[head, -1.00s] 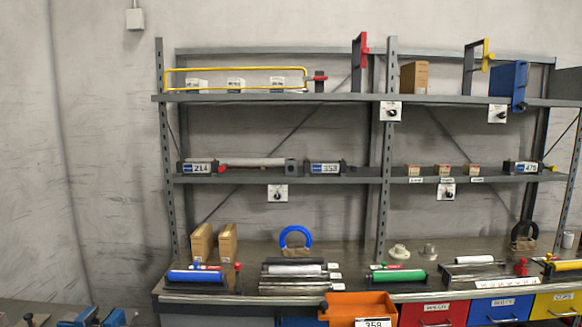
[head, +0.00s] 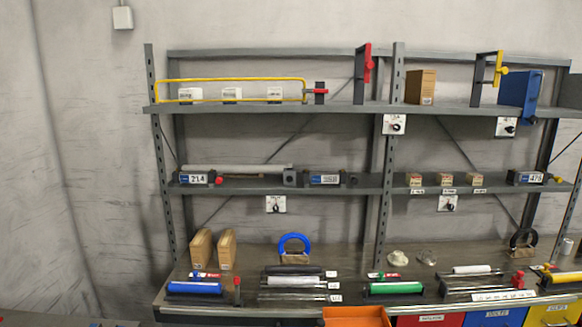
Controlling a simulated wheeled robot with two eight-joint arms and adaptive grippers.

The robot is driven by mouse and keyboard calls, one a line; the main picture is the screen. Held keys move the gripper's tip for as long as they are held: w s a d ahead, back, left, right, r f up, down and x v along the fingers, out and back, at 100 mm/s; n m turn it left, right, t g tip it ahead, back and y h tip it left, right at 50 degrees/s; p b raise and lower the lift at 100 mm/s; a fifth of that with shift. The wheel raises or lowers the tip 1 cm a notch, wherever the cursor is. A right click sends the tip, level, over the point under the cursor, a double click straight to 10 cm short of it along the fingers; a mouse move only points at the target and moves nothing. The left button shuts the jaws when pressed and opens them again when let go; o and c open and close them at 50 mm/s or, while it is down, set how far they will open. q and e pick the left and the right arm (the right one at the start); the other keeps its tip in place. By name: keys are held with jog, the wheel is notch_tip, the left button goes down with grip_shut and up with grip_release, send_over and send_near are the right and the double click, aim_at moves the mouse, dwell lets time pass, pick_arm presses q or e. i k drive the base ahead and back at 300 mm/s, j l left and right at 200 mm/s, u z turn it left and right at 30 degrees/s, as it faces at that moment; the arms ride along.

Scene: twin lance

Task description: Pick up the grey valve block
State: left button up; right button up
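No part is clearly identifiable as the grey valve block. A small dark grey block (head: 290,177) stands on the middle shelf at the right end of a pale grey bar. Two light grey rounded fittings lie on the bench, a wider one (head: 397,258) and a smaller one (head: 427,257). I cannot tell which of these, if any, is the valve block. Neither of my grippers is in view.
The shelf rack (head: 285,107) stands against a grey wall above a bench (head: 340,258). The bench carries rollers, brown boxes (head: 201,249) and a blue ring (head: 294,243). An orange bin (head: 356,315) juts out in front. A yellow frame (head: 231,80) is on the top shelf.

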aim_at(289, 173)
jog(key=i+l, duration=0.15)
jog(key=i, duration=0.25)
jog(key=i+l, duration=0.15)
jog(key=i, duration=0.25)
jog(key=i+l, duration=0.15)
jog(key=i, duration=0.25)
